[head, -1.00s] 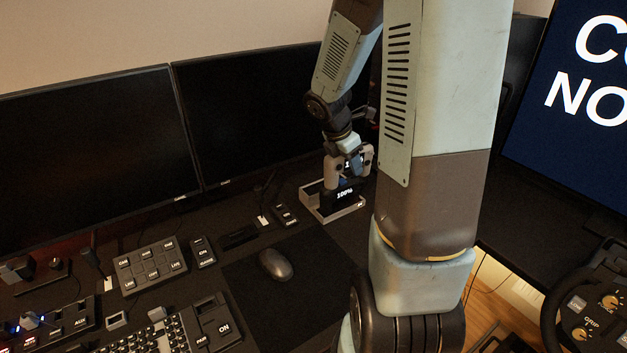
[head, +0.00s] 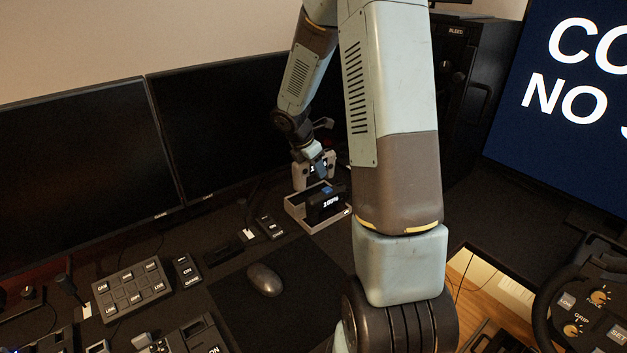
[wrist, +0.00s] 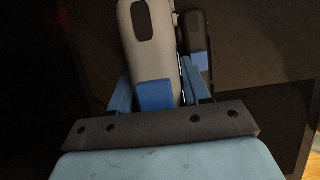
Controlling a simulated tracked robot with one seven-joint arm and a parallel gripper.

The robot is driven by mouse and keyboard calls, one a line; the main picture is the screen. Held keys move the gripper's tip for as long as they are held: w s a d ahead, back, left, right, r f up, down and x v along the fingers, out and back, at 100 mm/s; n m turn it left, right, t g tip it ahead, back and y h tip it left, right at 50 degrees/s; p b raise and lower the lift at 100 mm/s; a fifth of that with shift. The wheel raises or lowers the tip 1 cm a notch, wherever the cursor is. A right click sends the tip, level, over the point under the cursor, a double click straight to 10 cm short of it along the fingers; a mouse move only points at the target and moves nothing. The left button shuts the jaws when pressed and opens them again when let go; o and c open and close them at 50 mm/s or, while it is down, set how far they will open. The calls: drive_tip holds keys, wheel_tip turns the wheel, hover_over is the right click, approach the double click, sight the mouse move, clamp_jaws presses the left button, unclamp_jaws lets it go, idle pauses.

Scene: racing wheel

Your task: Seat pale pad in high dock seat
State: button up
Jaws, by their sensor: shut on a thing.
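The pale pad (head: 299,180), a light grey controller with rounded grips, is held upright by my gripper (head: 320,165) above the back part of the dock. The pale-walled dock (head: 297,212) stands on the desk before the right monitor. A dark unit (head: 322,207) with a lit readout and a blue patch sits in its front part. In the wrist view, my gripper (wrist: 152,95) is shut on the pale pad (wrist: 147,45), with a dark grip (wrist: 196,35) close beside it on the right. The high seat is hidden behind the pad and the dark unit; I cannot tell whether the pad touches it.
Two dark monitors (head: 80,180) stand behind the dock. A mouse (head: 264,280) lies on a dark mat in front of it. A button box (head: 130,290) and small modules stand to the left. A racing wheel (head: 555,300) is at the right.

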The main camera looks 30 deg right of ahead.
drive_tip(key=w+f, duration=0.3)
drive_tip(key=f, duration=0.1)
drive_tip(key=shift+w+f, duration=0.35)
drive_tip(key=shift+f, duration=1.4)
drive_tip(key=shift+f, duration=0.1)
drive_tip(key=o, duration=1.2)
